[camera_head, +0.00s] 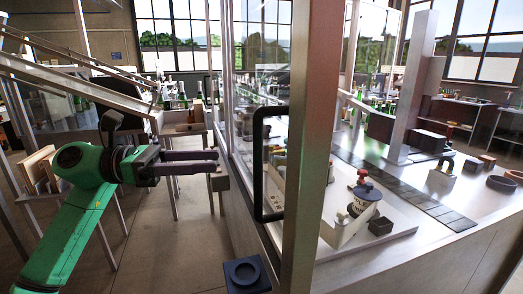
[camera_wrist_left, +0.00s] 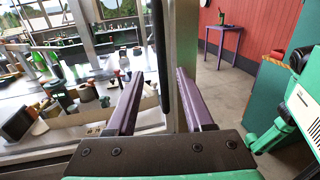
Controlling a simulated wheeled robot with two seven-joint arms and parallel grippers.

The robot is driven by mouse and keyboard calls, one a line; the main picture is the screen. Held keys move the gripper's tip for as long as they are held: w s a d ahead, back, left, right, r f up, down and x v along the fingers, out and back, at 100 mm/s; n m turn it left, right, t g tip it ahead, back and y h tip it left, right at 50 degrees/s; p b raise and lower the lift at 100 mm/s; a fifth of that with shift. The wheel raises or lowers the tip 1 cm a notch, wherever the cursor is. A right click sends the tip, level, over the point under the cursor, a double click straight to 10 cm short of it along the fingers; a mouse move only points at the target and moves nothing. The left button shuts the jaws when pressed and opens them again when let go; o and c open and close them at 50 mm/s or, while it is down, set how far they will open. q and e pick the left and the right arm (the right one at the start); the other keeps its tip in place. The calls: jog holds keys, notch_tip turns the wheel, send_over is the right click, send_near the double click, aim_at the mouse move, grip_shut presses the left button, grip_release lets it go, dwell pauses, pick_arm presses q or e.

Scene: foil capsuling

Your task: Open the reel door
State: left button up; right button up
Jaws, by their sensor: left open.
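The reel door is a tall framed glass panel (camera_head: 272,60) in the middle of the head view, with a black loop handle (camera_head: 258,165) on it. The door appears closed, though its edges are partly hidden by the metal post. My left gripper (camera_head: 215,161) is open and empty, level and pointing at the handle from the left, with a gap between its tips and the handle. In the left wrist view, the dark handle bar (camera_wrist_left: 160,50) stands upright in line with the space between the two open fingers (camera_wrist_left: 157,98). My right gripper is not in view.
A metal post (camera_head: 315,130) stands just right of the handle. Behind the glass is a worktop (camera_head: 400,225) with a dark bottle-like device (camera_head: 364,197). A blue block (camera_head: 246,274) is low in front. Sloping metal rails (camera_head: 60,75) lie left, and open floor (camera_head: 175,235) below my arm.

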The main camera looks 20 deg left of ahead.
pick_arm(q)
jog(key=p+x, duration=0.3)
jog(key=x, duration=0.7)
jog(key=shift+p, duration=0.35)
jog(key=shift+s+r, duration=0.1)
grip_shut()
dwell(0.5)
